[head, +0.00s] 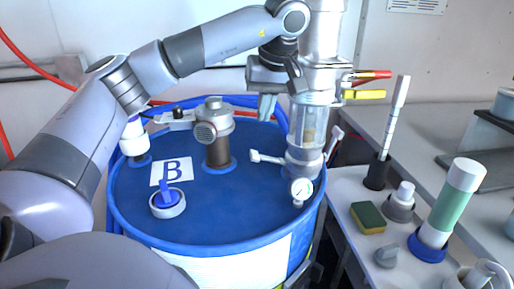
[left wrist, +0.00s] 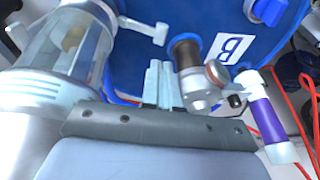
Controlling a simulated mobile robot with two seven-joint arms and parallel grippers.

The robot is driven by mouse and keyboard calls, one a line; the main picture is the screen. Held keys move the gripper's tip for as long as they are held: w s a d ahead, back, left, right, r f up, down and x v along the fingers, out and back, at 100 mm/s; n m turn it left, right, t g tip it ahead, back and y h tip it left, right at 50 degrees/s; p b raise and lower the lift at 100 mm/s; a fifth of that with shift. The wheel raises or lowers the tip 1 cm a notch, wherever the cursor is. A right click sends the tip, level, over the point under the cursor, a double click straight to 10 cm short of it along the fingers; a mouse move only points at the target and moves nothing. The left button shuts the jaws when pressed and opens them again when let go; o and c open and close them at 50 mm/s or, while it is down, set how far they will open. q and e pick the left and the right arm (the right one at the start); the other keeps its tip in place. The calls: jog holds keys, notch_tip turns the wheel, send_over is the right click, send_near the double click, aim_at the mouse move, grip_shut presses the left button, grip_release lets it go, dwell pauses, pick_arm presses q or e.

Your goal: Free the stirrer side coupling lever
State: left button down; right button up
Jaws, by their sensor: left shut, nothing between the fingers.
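A metal stirrer column with a clear glass section (head: 309,122) stands on the blue drum lid. A light grey lever with a knobbed end (head: 265,157) sticks out left from its lower coupling, and another lever (head: 334,140) sticks up on its right. I cannot tell which is the stirrer side lever. The left-hand lever also seems to show in the left wrist view (left wrist: 146,28). My left gripper (head: 267,107) is shut and empty, in front of the column's left side, above the lid and apart from the lever. Its fingertips show in the left wrist view (left wrist: 158,68). My right gripper is out of view.
The blue drum (head: 235,222) carries a brown-necked metal fitting (head: 215,140), a "B" label (head: 171,172) and a blue-capped bung (head: 167,200). A gauge (head: 300,188) sits at the column's foot. Red (head: 373,74) and yellow (head: 364,94) handles stick out right. A cluttered bench (head: 345,190) stands right.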

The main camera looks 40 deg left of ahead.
aim_at(255, 153)
pick_arm(q)
jog(key=x, duration=1)
jog(key=shift+a, duration=0.1)
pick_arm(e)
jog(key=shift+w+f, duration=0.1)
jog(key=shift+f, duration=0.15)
pick_arm(q)
jog(key=shift+f, duration=0.1)
